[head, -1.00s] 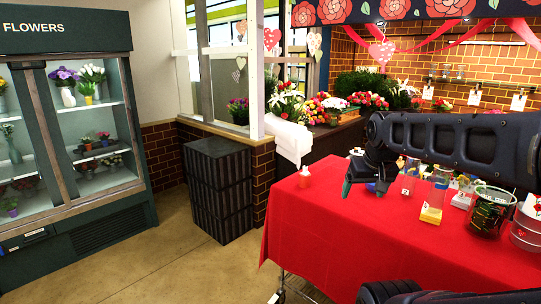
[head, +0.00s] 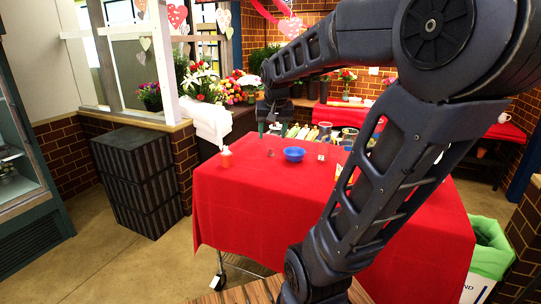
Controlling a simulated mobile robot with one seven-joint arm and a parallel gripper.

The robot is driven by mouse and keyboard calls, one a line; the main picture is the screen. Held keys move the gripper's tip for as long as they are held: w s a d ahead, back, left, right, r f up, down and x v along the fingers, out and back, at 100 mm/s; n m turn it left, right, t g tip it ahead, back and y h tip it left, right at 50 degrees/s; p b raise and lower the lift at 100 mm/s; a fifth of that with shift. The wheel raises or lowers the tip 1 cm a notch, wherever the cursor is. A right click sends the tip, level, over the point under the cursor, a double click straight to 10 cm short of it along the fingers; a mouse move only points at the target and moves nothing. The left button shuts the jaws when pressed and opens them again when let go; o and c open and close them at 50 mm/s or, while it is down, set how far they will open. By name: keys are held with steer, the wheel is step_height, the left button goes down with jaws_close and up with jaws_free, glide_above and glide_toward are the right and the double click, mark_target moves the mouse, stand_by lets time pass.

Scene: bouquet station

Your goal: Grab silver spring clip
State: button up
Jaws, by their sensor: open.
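My gripper (head: 273,129) hangs with its fingers pointing down above the far left part of the red-covered table (head: 245,200). Its greenish fingertips are apart, with nothing seen between them. A tiny greyish thing (head: 270,153) lies on the cloth just below the gripper and left of the blue bowl (head: 294,154). It may be the silver spring clip, but it is too small to tell. Another tiny pale thing (head: 321,158) lies right of the bowl. My arm hides much of the table's right side.
Wrapped flowers or packets (head: 302,132) and several cups lie along the far side. Black crates (head: 135,180) stand on the floor at left. A green-lined bin (head: 490,250) is at right.

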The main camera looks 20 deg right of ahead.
steer(key=w+d+m, duration=0.3)
steer(key=w, duration=1)
steer(key=m+g+h, duration=0.2)
steer(key=m+h, duration=0.1)
steer(key=m, duration=0.3)
glide_above(271, 150)
steer(key=a, duration=0.4)
step_height(271, 150, down, 20)
steer(key=x, duration=0.7)
steer(key=d+x, duration=0.1)
steer(key=x, duration=0.2)
steer(key=shift+s+d+f, duration=0.1)
steer(key=shift+s+f, duration=0.2)
steer(key=c, duration=1.1)
steer(key=shift+o, duration=0.2)
steer(key=shift+r, duration=0.1)
